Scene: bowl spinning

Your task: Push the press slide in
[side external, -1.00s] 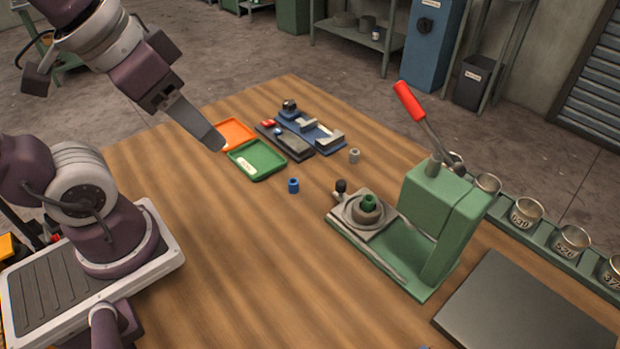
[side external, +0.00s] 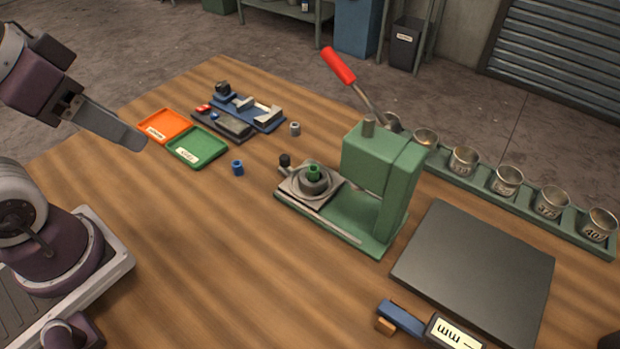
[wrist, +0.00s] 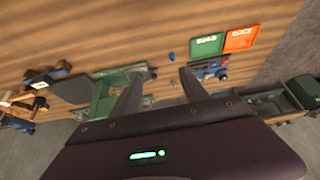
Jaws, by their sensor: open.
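The green press (side external: 375,180) stands on the table with its red handle (side external: 338,66) raised. Its slide (side external: 302,188) sits out at the left of the press body, clear of the ram, with a black knob (side external: 285,160) at its far left corner. A round grey holder (side external: 316,183) on the slide has a green piece (side external: 313,171) in it. My gripper (side external: 140,146) is in the air left of the trays, well away from the slide. In the wrist view its two fingers (wrist: 159,75) are apart and empty, and the press (wrist: 107,100) is partly hidden behind one finger.
An orange tray (side external: 165,122) and a green tray (side external: 197,158) lie near my gripper. A blue bushing (side external: 237,168) and a grey bushing (side external: 295,129) stand between trays and press. A blue fixture (side external: 262,112) is behind. Labelled cups (side external: 506,180) and a dark plate (side external: 470,270) are at right.

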